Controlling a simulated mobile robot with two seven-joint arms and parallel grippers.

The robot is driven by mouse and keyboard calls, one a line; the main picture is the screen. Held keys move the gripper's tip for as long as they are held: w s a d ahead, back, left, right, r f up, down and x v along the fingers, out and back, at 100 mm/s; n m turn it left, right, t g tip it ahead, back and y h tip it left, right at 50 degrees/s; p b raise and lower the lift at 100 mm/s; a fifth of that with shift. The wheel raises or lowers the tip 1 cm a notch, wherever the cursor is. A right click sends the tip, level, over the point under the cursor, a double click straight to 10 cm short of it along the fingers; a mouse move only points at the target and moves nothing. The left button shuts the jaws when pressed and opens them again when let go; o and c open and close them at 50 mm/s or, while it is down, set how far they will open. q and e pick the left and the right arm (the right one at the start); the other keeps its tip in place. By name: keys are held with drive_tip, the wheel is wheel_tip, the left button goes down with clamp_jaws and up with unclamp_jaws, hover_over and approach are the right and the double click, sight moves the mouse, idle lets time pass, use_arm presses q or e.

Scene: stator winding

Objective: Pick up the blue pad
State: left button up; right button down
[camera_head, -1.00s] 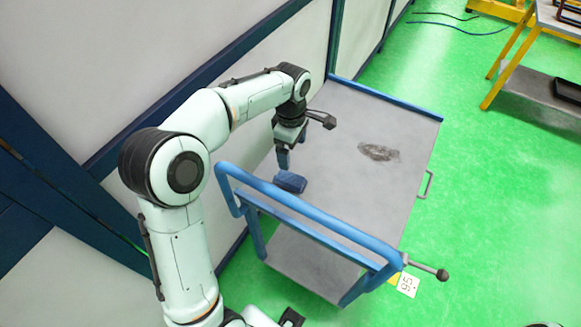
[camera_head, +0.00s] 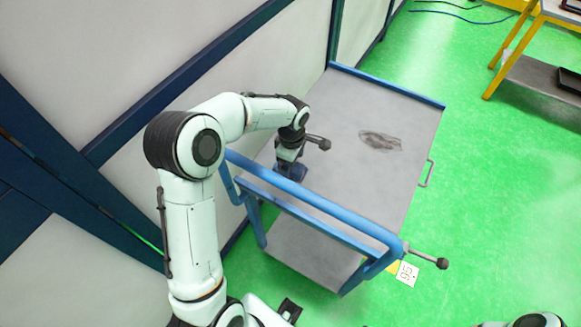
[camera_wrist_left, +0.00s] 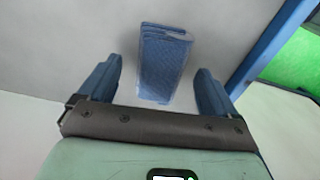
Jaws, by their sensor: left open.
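The blue pad (camera_wrist_left: 163,62) lies on the grey top of the cart, seen from above in the left wrist view. It is a stacked or folded blue block. In the head view the pad (camera_head: 292,173) is largely hidden by my left gripper and lies near the cart's handle end. My left gripper (camera_wrist_left: 159,66) is open, with one blue finger on each side of the pad and a visible gap on both sides. In the head view my left gripper (camera_head: 287,163) is right over the pad. My right gripper is not in view.
The cart top (camera_head: 350,105) is otherwise clear apart from a dark smudge (camera_head: 380,141). A blue handle rail (camera_head: 310,200) rises at its near side, close to my left arm. A pale wall (camera_head: 190,60) stands along the left. A yellow-framed table (camera_head: 510,55) is at the upper right.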

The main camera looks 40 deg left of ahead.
use_arm(q)
drive_tip(key=shift+f, duration=0.4)
drive_tip(key=c, duration=1.1)
drive_tip(key=shift+r, duration=0.15)
drive_tip(key=shift+c, duration=0.2)
